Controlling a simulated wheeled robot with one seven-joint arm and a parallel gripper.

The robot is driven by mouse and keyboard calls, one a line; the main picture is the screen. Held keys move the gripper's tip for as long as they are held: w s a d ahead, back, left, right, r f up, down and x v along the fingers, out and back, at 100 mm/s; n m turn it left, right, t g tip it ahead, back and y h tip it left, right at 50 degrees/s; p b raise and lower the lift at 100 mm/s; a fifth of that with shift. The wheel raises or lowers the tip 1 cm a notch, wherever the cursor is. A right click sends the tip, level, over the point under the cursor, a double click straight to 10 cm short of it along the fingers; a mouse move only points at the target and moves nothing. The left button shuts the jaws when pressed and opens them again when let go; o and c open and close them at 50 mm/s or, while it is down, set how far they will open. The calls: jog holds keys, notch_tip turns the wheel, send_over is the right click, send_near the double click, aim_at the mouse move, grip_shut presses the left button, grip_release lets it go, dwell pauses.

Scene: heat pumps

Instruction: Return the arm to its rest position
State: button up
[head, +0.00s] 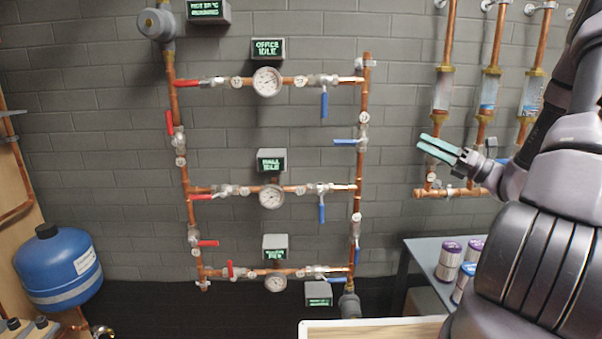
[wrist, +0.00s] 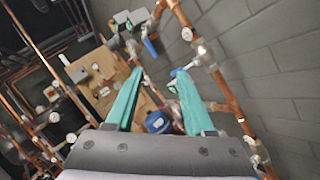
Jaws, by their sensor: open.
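My arm (head: 550,190) fills the right side of the head view and is raised in front of the grey wall. My gripper (head: 424,144) points left, with its teal fingers apart and nothing between them. It is to the right of the pipe rack (head: 359,190) in the picture. In the wrist view, my gripper (wrist: 160,90) shows two teal fingers with a clear gap. Pipes and valves show beyond the fingers, and the gap holds only background.
Copper pipes carry red and blue valve handles and several gauges (head: 267,81). Clear flow tubes (head: 489,90) hang behind my arm. A blue tank (head: 58,268) stands at left. Several cans (head: 450,262) stand on a grey table (head: 420,252) at right. A wooden-topped surface (head: 375,329) is in front.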

jog(key=s+a+r+n+g+h, duration=0.3)
jog(key=s+a+n+g+h, duration=0.4)
jog(key=s+a+n+g, duration=0.7)
jog(key=s+d+r+n+t+h, duration=0.3)
jog(key=s+r+n+t+h, duration=0.5)
jog(key=n, duration=0.7)
jog(key=shift+s+d+r+t+h, duration=0.15)
jog(key=shift+d+r+t+h, duration=0.1)
jog(key=shift+r+t+h, duration=0.25)
